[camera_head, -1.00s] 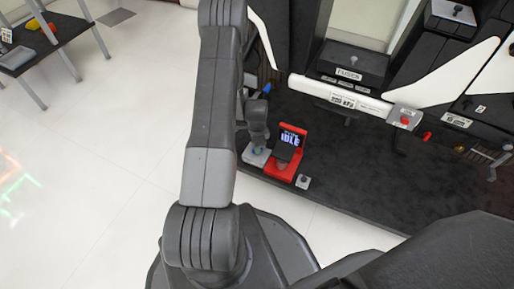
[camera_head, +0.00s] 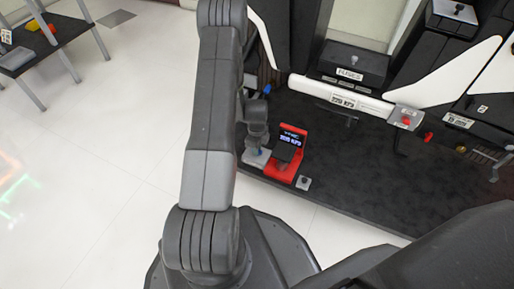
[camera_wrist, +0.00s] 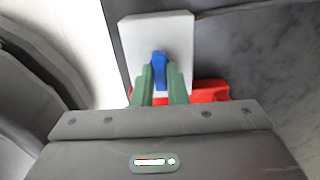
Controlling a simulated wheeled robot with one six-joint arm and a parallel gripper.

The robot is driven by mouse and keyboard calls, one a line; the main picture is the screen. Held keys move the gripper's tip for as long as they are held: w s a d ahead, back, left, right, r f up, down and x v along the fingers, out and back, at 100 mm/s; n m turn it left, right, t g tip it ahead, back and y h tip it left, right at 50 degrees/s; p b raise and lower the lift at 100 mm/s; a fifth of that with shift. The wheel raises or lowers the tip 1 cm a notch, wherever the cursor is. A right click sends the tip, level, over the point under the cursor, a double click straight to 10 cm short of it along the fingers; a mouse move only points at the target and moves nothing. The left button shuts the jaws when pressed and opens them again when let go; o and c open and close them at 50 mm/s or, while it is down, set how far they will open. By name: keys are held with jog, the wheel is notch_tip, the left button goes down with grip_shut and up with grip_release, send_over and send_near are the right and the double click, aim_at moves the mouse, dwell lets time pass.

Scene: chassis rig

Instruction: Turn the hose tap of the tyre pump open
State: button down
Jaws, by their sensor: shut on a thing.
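The red tyre pump (camera_head: 286,163) stands on the dark mat with its lit screen (camera_head: 293,138) facing up. The screen shows two lines of small text, hard to read, the lower one seeming to end in a pressure unit. The hose tap's blue handle (camera_wrist: 159,68) sits on a pale grey block (camera_wrist: 127,42), which also shows left of the pump in the head view (camera_head: 251,158). My gripper (camera_wrist: 162,75) has its green fingers on both sides of the blue handle and is shut on it. The handle points roughly up the wrist picture. The fingers hide its sides.
The mat right of the pump is mostly bare. A table (camera_head: 52,36) stands far left.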

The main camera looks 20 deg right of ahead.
dwell(0.4)
jog(key=c, duration=1.4)
grip_release()
jog(key=shift+c, duration=0.2)
notch_tip(320, 180, up, 14)
jog(key=p, duration=0.5)
jog(key=shift+f, duration=0.2)
notch_tip(320, 180, down, 14)
jog(key=b, duration=0.5)
jog(key=shift+r, duration=0.15)
jog(key=shift+r, duration=0.1)
